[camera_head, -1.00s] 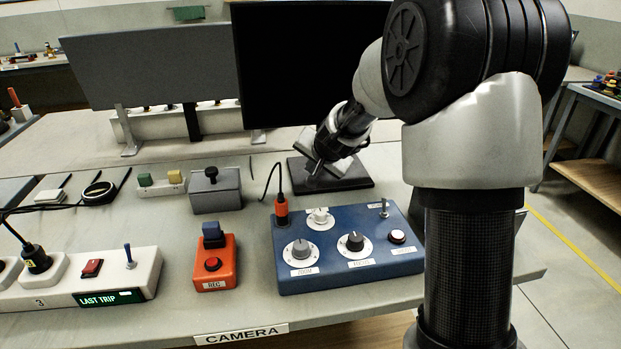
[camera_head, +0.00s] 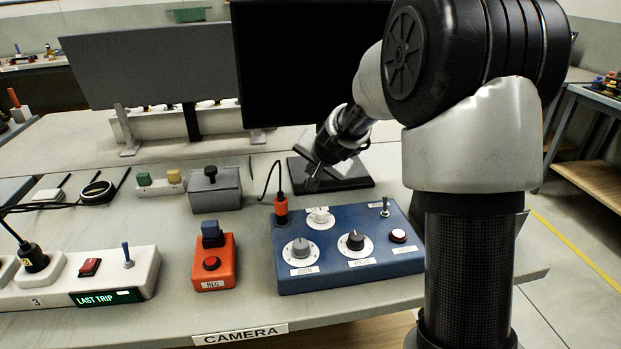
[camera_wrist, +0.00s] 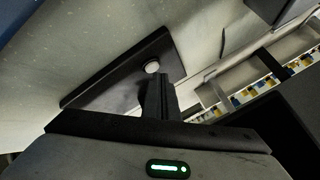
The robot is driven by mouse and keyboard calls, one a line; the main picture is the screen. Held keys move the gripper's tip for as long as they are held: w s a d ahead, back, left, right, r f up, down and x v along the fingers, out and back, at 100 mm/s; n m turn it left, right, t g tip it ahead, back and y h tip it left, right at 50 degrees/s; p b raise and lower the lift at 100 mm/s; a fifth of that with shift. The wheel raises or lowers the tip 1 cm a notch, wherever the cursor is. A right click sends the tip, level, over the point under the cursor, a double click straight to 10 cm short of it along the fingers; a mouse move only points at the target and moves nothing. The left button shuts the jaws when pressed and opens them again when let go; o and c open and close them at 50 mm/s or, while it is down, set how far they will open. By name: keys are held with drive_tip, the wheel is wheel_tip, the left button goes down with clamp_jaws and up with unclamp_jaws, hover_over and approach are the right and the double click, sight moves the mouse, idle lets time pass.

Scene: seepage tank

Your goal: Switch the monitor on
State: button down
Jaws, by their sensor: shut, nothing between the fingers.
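The monitor (camera_head: 300,60) stands at the back of the bench, and its screen is black. Its dark flat base (camera_head: 355,181) shows below it, partly behind my gripper. In the wrist view the base (camera_wrist: 100,88) carries a round pale button (camera_wrist: 152,67). My gripper (camera_head: 315,174) points down over the base. In the wrist view its shut, empty fingers (camera_wrist: 154,78) end right by the button. I cannot tell whether they touch it.
In front of the monitor stands a blue control box (camera_head: 345,255) with knobs and an orange plug (camera_head: 281,208). An orange REC box (camera_head: 213,262), a grey box with a black knob (camera_head: 215,190) and a white power strip (camera_head: 110,277) lie left. A second grey panel (camera_head: 150,65) stands behind.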

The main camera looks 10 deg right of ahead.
drive_tip(key=shift+f+b, duration=0.35)
idle(0.4)
drive_tip(key=shift+r+p, duration=0.7)
drive_tip(key=shift+r, duration=0.1)
wheel_tip(320, 180, up, 6)
drive_tip(key=p, duration=0.5)
